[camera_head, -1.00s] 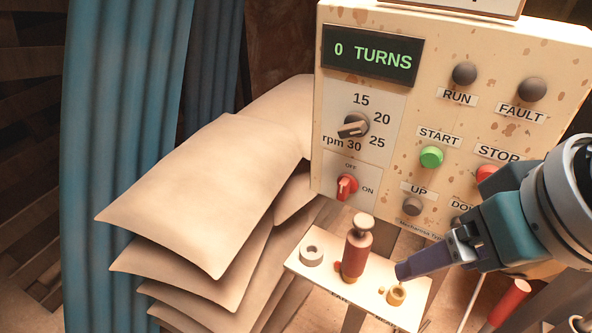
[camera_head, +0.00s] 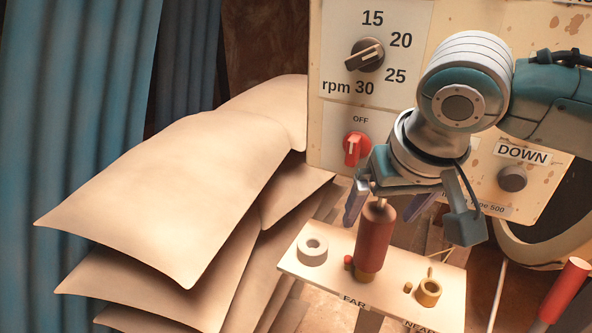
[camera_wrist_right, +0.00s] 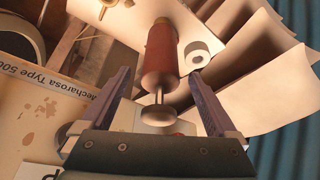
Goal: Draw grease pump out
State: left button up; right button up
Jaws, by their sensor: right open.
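The grease pump (camera_head: 374,240), a red cylinder with a brass base and a metal plunger on top, stands upright on a small white shelf (camera_head: 330,281) at the place marked FAR. My right gripper (camera_head: 388,207) is above it, open, with one finger on each side of the pump's top. In the right wrist view the pump (camera_wrist_right: 160,58) lies between and beyond the spread fingers (camera_wrist_right: 160,105), and neither finger appears to touch it. Its plunger knob points towards the gripper's palm. My left gripper is not in view.
On the shelf are a white ring (camera_head: 313,250) left of the pump and a brass fitting (camera_head: 428,292) near the NEAR label. The control panel (camera_head: 430,30) stands close behind my right gripper. Stacked sacks (camera_head: 170,190) lie left. A red-handled item (camera_head: 566,285) is at right.

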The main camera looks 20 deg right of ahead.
jog(key=shift+x, duration=1.5)
jog(key=shift+c, duration=0.2)
grip_shut()
